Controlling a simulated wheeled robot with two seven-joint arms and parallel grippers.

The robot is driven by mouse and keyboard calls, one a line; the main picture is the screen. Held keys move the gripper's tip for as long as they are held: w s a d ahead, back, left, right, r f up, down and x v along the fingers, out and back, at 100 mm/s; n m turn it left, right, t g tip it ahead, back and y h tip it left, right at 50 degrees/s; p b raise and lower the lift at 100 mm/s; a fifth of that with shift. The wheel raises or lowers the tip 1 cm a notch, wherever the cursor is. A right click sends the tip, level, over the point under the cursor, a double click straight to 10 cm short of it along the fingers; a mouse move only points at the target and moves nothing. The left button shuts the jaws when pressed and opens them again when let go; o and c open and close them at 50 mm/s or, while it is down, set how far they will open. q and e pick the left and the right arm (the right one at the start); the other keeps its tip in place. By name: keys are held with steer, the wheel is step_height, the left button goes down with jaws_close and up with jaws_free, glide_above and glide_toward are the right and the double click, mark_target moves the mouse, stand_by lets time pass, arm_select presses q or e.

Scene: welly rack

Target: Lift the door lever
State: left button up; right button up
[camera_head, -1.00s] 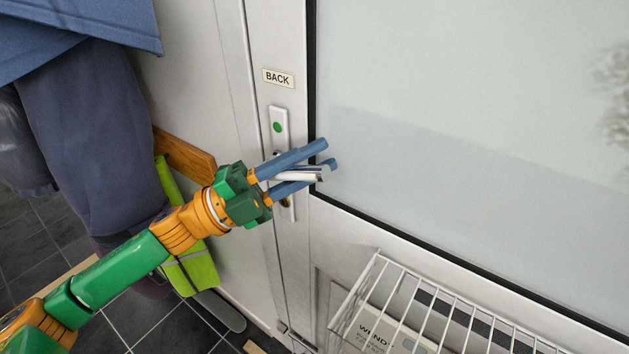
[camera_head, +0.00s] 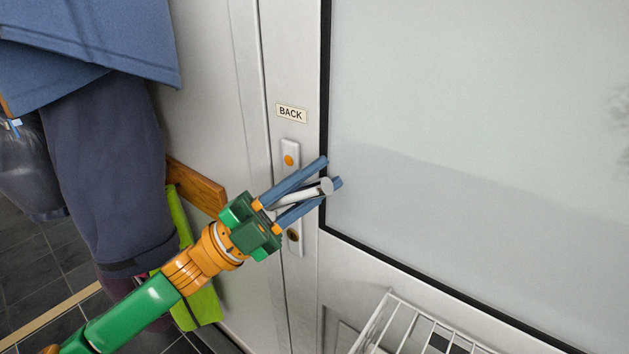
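The door lever (camera_head: 312,190) is a pale metal handle on a slim upright plate (camera_head: 290,150) at the edge of the white door. Its free end is tilted up to the right. An orange dot shows on the plate above it. My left gripper (camera_head: 332,171) has its two blue fingers on either side of the lever, one above and one below. The lever's pivot is partly hidden by the fingers. My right gripper is not in view.
The door has a large frosted pane (camera_head: 480,130) and a white wire basket (camera_head: 410,325) low down. A "BACK" label (camera_head: 291,113) sits above the plate. Blue clothing (camera_head: 105,170), a wooden rail (camera_head: 195,186) and a yellow-green item (camera_head: 205,305) are at the left.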

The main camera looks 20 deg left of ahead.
mark_target(285, 207)
arm_select(q)
steer(key=o, duration=0.4)
steer(key=shift+r, duration=0.1)
steer(key=shift+o, duration=0.2)
steer(key=shift+w, duration=0.1)
steer(key=shift+f, duration=0.3)
steer(key=b+v, duration=0.4)
steer(key=v, duration=0.1)
steer(key=shift+a+f, duration=0.25)
steer(key=shift+s+a, duration=0.4)
steer(key=shift+s, duration=0.05)
